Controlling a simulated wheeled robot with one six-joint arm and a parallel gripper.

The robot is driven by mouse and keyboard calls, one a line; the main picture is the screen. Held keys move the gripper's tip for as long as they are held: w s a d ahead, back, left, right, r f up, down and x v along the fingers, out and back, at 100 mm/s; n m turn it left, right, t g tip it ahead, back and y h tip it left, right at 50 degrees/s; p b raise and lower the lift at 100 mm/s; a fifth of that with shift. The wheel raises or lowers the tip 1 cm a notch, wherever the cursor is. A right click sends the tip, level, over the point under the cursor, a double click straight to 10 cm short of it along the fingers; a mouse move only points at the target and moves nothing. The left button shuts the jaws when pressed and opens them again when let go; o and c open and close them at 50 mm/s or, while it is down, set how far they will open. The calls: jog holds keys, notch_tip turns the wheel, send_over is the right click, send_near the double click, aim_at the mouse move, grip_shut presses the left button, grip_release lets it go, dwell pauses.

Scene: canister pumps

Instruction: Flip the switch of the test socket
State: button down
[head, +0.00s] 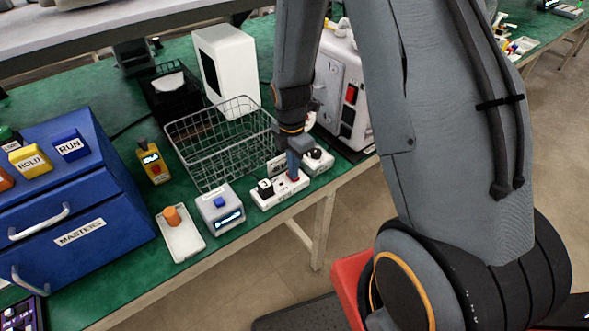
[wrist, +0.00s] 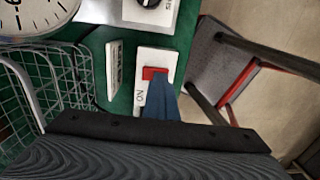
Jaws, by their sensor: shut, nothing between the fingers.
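The test socket is a white strip (head: 270,202) near the front edge of the green table, with a black plug on its left part. Its red switch (wrist: 154,73) shows in the wrist view at one end of the strip (wrist: 146,58), near printed letters. My gripper (head: 293,172) points down over the right end of the strip. Its blue fingers (wrist: 161,100) are shut and empty, with the tips right at the switch. I cannot tell whether they touch it. The fingers cover part of the switch and strip.
A wire basket (head: 222,140) stands just behind the strip. A white box with a blue button (head: 220,208) is to its left and a small box with a black knob (head: 317,160) to its right. A small sign stands close by (wrist: 114,70).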

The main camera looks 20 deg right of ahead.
jog(key=shift+a+f, duration=0.1)
jog(key=shift+f, duration=0.2)
jog(key=shift+w+r+p, duration=0.25)
jog(key=shift+r+p, duration=0.15)
jog(key=shift+p, duration=0.1)
notch_tip(320, 180, up, 14)
jog(key=shift+s, duration=0.25)
jog(key=shift+f, duration=0.1)
jog(key=b, duration=0.5)
jog(key=shift+w+f, duration=0.15)
jog(key=shift+w, duration=0.1)
jog(key=b, duration=0.2)
jog(key=shift+b, duration=0.3)
jog(key=shift+s+r, duration=0.15)
jog(key=shift+r, duration=0.1)
notch_tip(320, 180, down, 14)
jog(key=shift+s+p, duration=0.15)
jog(key=shift+p, duration=1)
